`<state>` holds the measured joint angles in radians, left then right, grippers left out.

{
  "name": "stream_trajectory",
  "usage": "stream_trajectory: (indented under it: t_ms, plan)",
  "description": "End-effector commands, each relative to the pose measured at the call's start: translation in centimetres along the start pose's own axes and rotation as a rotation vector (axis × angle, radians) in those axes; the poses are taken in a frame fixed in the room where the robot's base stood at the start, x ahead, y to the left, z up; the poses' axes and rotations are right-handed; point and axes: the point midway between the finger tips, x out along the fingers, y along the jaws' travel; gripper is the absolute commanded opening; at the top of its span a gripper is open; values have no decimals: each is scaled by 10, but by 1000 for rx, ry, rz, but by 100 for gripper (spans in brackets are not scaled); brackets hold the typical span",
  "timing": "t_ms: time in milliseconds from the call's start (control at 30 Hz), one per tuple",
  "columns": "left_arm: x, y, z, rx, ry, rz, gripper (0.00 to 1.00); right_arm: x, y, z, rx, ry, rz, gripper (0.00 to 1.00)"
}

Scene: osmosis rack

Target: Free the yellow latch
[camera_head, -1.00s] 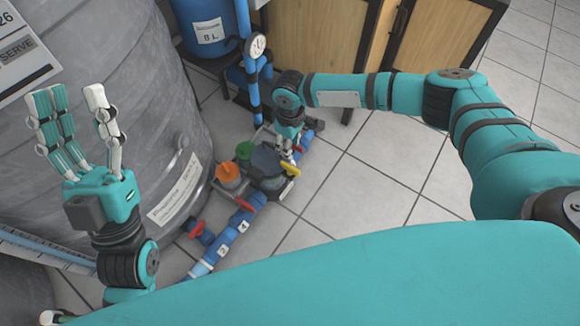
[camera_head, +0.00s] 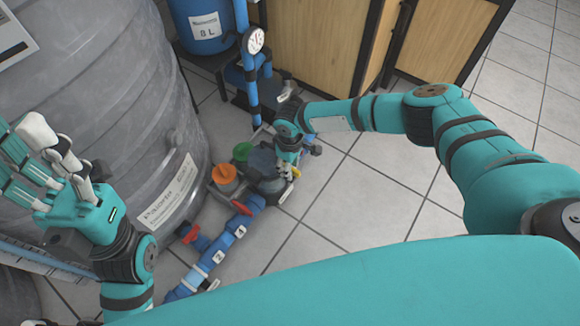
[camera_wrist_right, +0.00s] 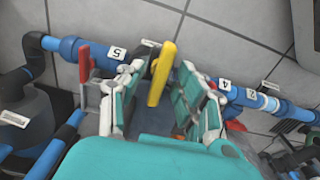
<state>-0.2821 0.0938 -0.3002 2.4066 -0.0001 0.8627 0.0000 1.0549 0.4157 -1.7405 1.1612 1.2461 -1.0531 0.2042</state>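The yellow latch (camera_wrist_right: 162,72) is a slim bar between the two sides of my right gripper (camera_wrist_right: 160,92) in the right wrist view. The gripper is open around it, with a gap visible on each side. In the head view my right gripper (camera_head: 287,168) points down over the pump assembly, and only a bit of the yellow latch (camera_head: 296,173) shows past the fingers. My left gripper (camera_head: 22,150) is open and empty in front of the grey tank, its fingers partly cut by the picture's left edge.
Blue pipes (camera_head: 222,245) with number labels run beside the grey tank (camera_head: 100,75). Red handles (camera_wrist_right: 84,64) stand near the latch. Orange (camera_head: 225,174) and green (camera_head: 242,152) caps are left of the right gripper. A gauge (camera_head: 253,41) stands behind. Tiled floor (camera_head: 360,200) is clear to the right.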

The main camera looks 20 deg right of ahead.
Motion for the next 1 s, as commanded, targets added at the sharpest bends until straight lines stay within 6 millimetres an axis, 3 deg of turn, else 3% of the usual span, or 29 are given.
stream_trajectory:
  t_ms: [167, 433, 867, 933, 1000]
  plan:
    - [0, 0, 0, 0, 0, 0, 40, 0, 0, 0, 0, 0, 0, 34]
    - [0, 0, 0, 0, 0, 0, 40, 0, 0, 0, 0, 0, 0, 0]
    - [6, 0, -3, -1, -2, -4, 40, -2, -1, 1, -33, -2, -2, 0]
    - [-3, 0, -3, -4, -43, -16, 40, -3, -1, 2, -61, -3, -3, 0]
    - [4, 0, -4, -4, -42, -16, 40, -4, -2, 2, -95, -3, -5, 0]
